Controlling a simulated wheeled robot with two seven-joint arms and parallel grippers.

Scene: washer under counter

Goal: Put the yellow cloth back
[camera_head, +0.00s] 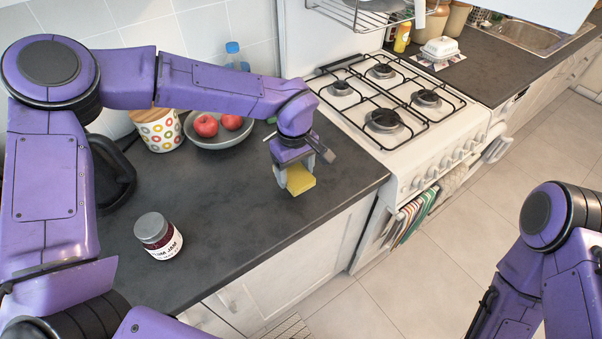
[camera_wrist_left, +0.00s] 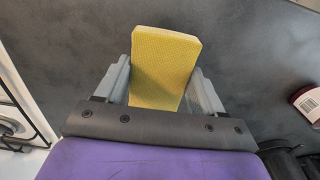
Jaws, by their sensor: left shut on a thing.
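The yellow cloth (camera_head: 299,180) looks like a flat, stiff yellow block. My left gripper (camera_head: 294,176) is shut on it, over the dark counter near its front right corner, left of the stove. In the left wrist view the yellow cloth (camera_wrist_left: 165,68) stands out between the two grey fingers of the left gripper (camera_wrist_left: 164,88). I cannot tell whether the cloth touches the counter. My right arm shows at the lower right, but its gripper is not in view.
A jam jar (camera_head: 158,236) stands on the dark counter (camera_head: 235,225). A grey bowl (camera_head: 218,136) with red apples and a dotted pot (camera_head: 158,130) are at the back. The white stove (camera_head: 395,150) has striped towels (camera_head: 412,214) hanging in front. The counter between jar and gripper is clear.

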